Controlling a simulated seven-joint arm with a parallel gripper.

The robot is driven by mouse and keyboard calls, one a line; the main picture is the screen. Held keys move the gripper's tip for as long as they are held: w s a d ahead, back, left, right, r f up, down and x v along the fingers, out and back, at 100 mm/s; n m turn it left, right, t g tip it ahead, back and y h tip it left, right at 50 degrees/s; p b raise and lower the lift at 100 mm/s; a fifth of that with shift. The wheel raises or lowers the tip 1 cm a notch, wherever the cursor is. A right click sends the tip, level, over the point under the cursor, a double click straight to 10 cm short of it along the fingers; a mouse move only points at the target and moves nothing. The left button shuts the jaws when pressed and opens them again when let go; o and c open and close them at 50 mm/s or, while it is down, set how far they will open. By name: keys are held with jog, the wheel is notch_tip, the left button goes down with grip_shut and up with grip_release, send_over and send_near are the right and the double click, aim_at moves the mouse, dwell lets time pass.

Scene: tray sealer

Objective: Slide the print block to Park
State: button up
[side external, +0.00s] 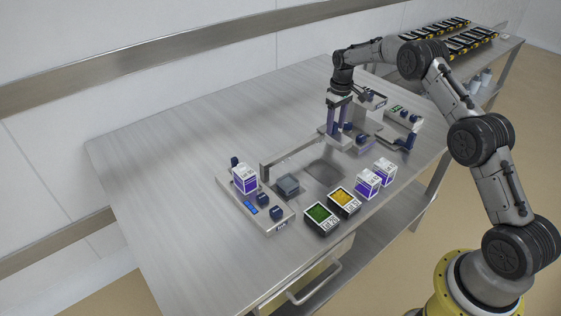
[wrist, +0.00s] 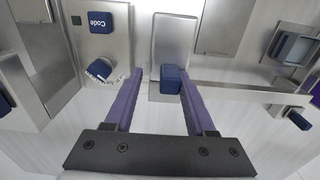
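My gripper (side external: 336,120) hangs fingers-down over the machine at the far side of the bench. In the wrist view my gripper (wrist: 161,76) has its two purple fingers apart. A small dark blue grip (wrist: 171,79) sits between the fingers, close to the right one, with a clear gap to the left one. It stands on a grey metal block (wrist: 175,40), which seems to be the print block. The blue grip also shows in the side view (side external: 348,127), beside my fingers. Contact with the right finger cannot be told. No Park mark is readable.
A blue "Code" knob (wrist: 100,21) and a blue rotary knob (wrist: 99,70) lie left of the fingers. A metal rail (wrist: 250,84) runs to the right. White-purple cartons (side external: 368,183), a green tray (side external: 321,214) and a yellow tray (side external: 344,199) stand nearer the front edge.

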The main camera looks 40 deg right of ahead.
jog(key=shift+s+r, duration=0.15)
jog(key=shift+r, duration=3.05)
